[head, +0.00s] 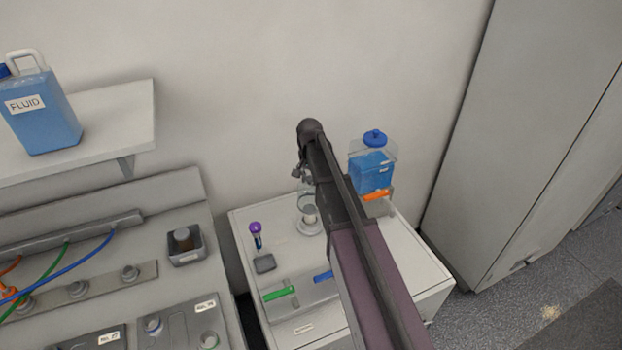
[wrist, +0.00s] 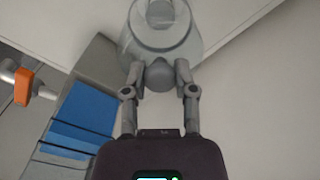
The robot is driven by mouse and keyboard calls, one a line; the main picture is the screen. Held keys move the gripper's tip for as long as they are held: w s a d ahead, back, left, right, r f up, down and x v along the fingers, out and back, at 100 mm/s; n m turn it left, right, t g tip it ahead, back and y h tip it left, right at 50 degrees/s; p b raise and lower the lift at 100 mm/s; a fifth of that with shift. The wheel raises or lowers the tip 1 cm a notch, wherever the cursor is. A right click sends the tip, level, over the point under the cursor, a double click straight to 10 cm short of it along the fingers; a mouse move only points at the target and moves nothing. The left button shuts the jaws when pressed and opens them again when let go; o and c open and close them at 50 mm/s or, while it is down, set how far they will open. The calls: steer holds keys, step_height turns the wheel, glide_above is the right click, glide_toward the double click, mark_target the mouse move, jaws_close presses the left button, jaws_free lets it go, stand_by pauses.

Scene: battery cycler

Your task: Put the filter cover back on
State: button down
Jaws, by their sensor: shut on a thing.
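My gripper (wrist: 159,88) is shut on the knob of the filter cover (wrist: 140,50), a clear greyish dome. In the head view my gripper (head: 301,172) hangs above the white cabinet, partly hidden by my arm. The cover (head: 305,192) shows there as a faint clear shape just below the fingers. The filter housing (head: 309,229), a pale round base with a light filter element (head: 310,212) standing in it, is directly below on the cabinet top. The cover's lower part seems to overlap the element; I cannot tell whether its rim touches the base.
A blue-filled tank (head: 371,170) with a blue cap and an orange-handled valve (head: 376,195) stand to the right. A purple-topped valve (head: 256,234) is to the left. Green (head: 279,293) and blue (head: 323,276) handles are in front. The wall is close behind.

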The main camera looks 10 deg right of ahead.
steer(key=shift+f+b, duration=4.75)
steer(key=shift+f, duration=0.25)
steer(key=shift+f+b, duration=0.3)
steer(key=shift+b, duration=0.05)
steer(key=shift+c, duration=1.7)
jaws_free()
steer(key=o, duration=0.3)
steer(key=shift+o, duration=0.2)
steer(key=shift+r, duration=0.2)
